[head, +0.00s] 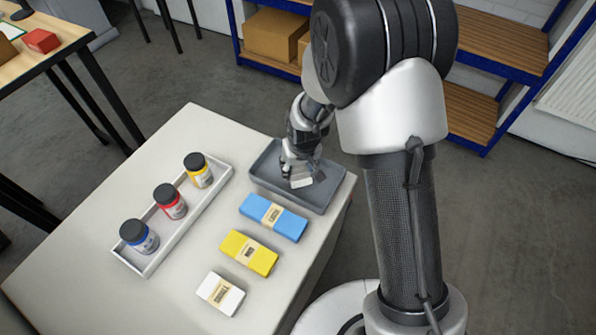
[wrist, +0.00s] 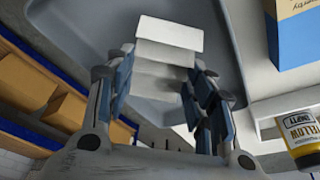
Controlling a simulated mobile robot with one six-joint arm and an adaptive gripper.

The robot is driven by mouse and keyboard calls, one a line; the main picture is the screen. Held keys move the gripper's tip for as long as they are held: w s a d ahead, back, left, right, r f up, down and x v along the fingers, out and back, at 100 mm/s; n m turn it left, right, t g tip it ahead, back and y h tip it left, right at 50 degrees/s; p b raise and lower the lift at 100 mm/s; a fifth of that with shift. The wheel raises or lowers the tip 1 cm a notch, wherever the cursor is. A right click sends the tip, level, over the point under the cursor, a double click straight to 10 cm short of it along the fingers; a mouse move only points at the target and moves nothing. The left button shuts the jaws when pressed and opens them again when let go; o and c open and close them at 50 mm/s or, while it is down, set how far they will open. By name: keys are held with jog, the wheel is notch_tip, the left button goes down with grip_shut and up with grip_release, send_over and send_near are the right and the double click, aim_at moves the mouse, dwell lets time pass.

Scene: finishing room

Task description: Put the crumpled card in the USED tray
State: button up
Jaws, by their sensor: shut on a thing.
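The crumpled card (wrist: 168,50) is pale and folded in several steps. My gripper (wrist: 162,80) is shut on it, with one finger on each side in the wrist view. In the head view my gripper (head: 301,175) holds the card (head: 302,183) over the grey tray (head: 322,208) at the back right of the table. The card is within the tray's outline; I cannot tell whether it touches the tray floor. The tray's grey surface also shows in the wrist view (wrist: 85,42). No USED label is readable on it.
Blue (head: 273,217), yellow (head: 249,252) and white (head: 221,293) banded packs lie in front of the tray. A white rack (head: 158,243) to the left holds blue (head: 139,237), red (head: 170,202) and yellow (head: 198,170) jars. The table's (head: 190,125) back left is clear.

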notch_tip(320, 180, down, 2)
jog(key=shift+f, duration=0.15)
jog(key=o, duration=0.4)
jog(key=shift+f+b, duration=0.1)
jog(key=shift+b, duration=0.2)
jog(key=o, duration=0.5)
jog(key=shift+c, duration=0.2)
jog(key=p+v, duration=0.4)
jog(key=v, duration=0.8)
jog(key=shift+r+p, duration=0.35)
